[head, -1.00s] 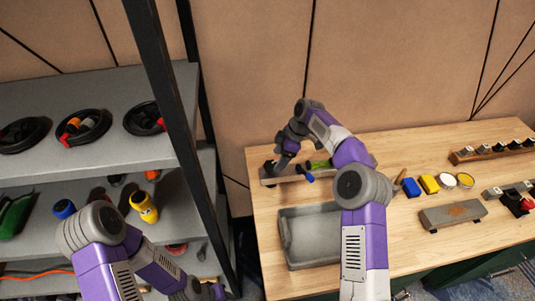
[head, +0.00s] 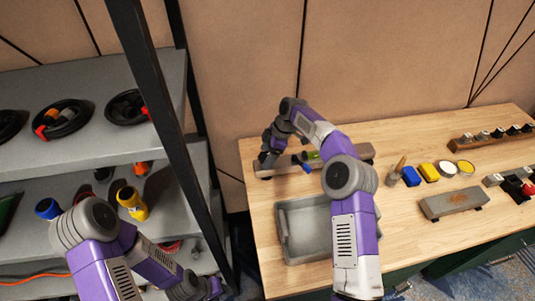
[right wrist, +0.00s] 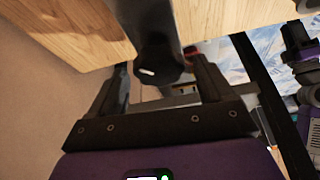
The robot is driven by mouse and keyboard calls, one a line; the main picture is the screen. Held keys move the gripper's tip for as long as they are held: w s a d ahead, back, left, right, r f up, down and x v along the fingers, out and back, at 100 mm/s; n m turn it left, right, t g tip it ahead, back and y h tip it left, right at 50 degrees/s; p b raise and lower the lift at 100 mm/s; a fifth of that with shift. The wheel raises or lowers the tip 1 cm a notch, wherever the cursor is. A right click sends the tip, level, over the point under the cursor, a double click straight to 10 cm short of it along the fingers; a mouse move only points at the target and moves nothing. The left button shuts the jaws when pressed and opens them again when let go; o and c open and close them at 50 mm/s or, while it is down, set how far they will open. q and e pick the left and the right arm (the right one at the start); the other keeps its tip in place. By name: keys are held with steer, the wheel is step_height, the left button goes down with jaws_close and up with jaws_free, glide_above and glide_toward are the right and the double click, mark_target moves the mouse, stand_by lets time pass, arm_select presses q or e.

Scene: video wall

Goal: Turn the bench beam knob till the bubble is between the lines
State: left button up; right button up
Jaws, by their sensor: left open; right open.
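The grey bench beam (head: 360,152) lies along the back of the wooden bench. A green vial (head: 312,155) shows on its top, partly hidden by my right arm; the bubble and lines are too small to make out. My right gripper (head: 266,162) is at the beam's left end. In the right wrist view its open fingers (right wrist: 163,85) stand either side of a dark knob (right wrist: 158,62) with a white mark, at the end of the grey beam (right wrist: 146,18). I cannot tell whether they touch it. My left gripper (head: 207,290) is open, low by the shelf, far from the beam.
A grey tray (head: 283,238) sits in front of the beam. A grey block (head: 450,203), blue and yellow blocks, round tins and a rack (head: 492,140) are to the right. A metal shelf (head: 100,150) with a dark post stands at left.

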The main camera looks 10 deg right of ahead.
steer(key=c, duration=1)
steer(key=shift+m, duration=0.4)
